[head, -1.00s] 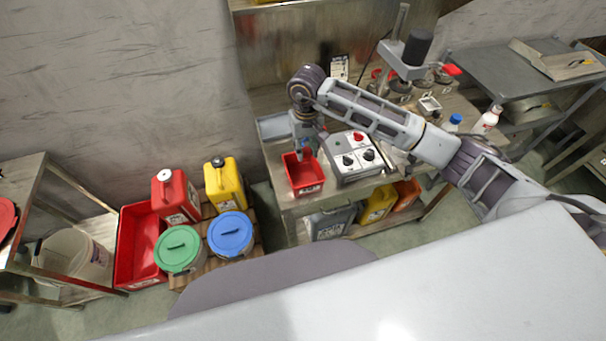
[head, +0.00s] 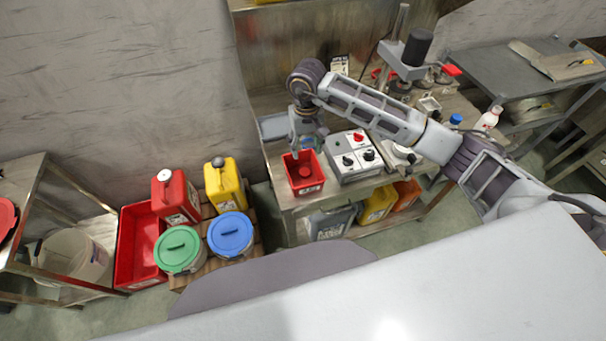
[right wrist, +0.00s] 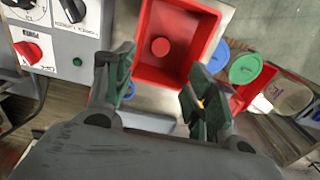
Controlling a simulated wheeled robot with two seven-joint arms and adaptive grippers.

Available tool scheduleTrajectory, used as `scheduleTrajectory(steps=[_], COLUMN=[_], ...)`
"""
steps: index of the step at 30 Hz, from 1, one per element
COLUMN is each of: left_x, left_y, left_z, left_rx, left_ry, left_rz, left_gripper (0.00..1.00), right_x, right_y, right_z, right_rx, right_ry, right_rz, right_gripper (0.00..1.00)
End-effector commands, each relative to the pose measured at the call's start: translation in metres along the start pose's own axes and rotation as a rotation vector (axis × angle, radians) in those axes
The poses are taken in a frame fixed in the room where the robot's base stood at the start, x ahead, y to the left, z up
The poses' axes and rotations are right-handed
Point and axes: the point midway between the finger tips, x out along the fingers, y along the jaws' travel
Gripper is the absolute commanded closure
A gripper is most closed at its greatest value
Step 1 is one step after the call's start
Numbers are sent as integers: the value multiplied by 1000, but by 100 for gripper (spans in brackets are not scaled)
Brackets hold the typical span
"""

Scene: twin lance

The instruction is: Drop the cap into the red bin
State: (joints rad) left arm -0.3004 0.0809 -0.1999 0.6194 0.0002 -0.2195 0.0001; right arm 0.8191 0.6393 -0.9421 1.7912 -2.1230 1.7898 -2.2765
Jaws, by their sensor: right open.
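A small red round cap (right wrist: 160,47) lies inside the red bin (right wrist: 206,30) in the right wrist view. In the head view the cap (head: 306,171) shows in the red bin (head: 305,189), which stands at the front left of the metal bench. My right gripper (head: 307,148) is at the bin's back side, above the bench. In the right wrist view its two fingers (right wrist: 158,75) are spread apart with nothing held, and the cap is beyond them. My left gripper is not in view.
A grey control box (head: 352,160) with knobs stands right of the bin. A small blue thing (right wrist: 129,90) is partly hidden behind a finger.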

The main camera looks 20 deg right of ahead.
Motion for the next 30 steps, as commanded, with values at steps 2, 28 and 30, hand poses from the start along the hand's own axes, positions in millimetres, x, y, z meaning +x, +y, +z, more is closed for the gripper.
scheduleTrajectory(steps=[2, 28, 30], left_x=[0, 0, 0], left_y=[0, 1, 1], left_z=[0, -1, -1], left_rx=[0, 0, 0], left_ry=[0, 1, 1], left_rz=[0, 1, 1], left_gripper=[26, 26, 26], right_x=[-9, -104, -105], right_y=[0, 0, 0], right_z=[-1, 0, 0], right_rx=[0, 0, 0], right_ry=[2, 1, 0], right_rz=[1, 1, 1], right_gripper=[45, 45, 45])
